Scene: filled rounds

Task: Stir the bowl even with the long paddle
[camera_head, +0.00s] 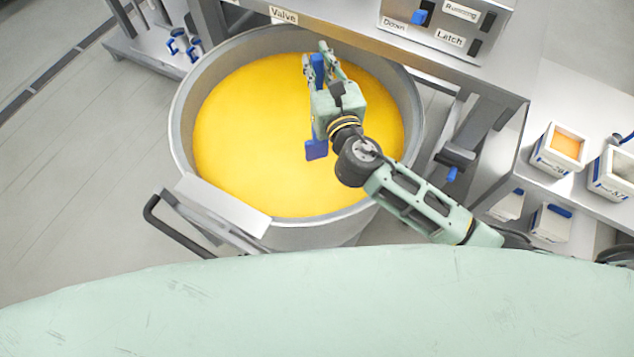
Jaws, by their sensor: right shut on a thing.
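The big round metal bowl (181,132) is filled with smooth yellow stuff (245,120), which looks one even colour where it shows. My right gripper (320,58) is over the far right part of the bowl, its fingers pointing away from me. It is shut on the blue long paddle (317,150). A blue part of the paddle shows between the fingers, and its flat blue end shows nearer to me, over the yellow. My gripper body hides the middle of the paddle. I cannot tell how deep the end sits. My left gripper is not in view.
A metal frame with a panel marked Down, Latch and Running (447,25) stands behind the bowl. A black handle (165,222) juts out at the bowl's front left. A side table at right bears a white tub with orange content (566,146). The floor at left is clear.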

